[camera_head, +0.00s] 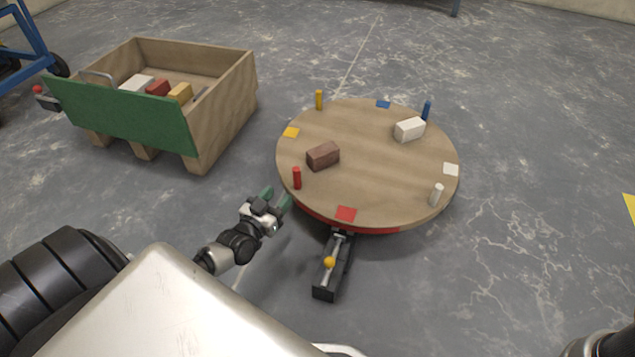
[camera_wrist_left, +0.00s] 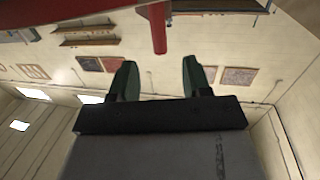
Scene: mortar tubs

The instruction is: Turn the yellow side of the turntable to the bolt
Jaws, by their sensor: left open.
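The round wooden turntable (camera_head: 375,165) has coloured patches and upright pegs around its edge. Its red patch (camera_head: 346,213) is at the near edge, closest to the black bolt (camera_head: 333,265) with its orange knob. The yellow patch (camera_head: 291,132) is at the left edge, the yellow peg (camera_head: 319,100) at the far left. My left gripper (camera_head: 276,196) is open and empty, just outside the near-left rim by the red peg (camera_head: 297,178). In the left wrist view a red peg (camera_wrist_left: 158,28) shows beyond and between the open fingers (camera_wrist_left: 158,80), apart from them.
A brown block (camera_head: 323,156) and a white block (camera_head: 409,129) lie on the turntable. A wooden crate with a green front (camera_head: 120,115) holds several blocks at the left. A blue frame (camera_head: 25,40) stands at the far left. The floor right of the turntable is mostly clear.

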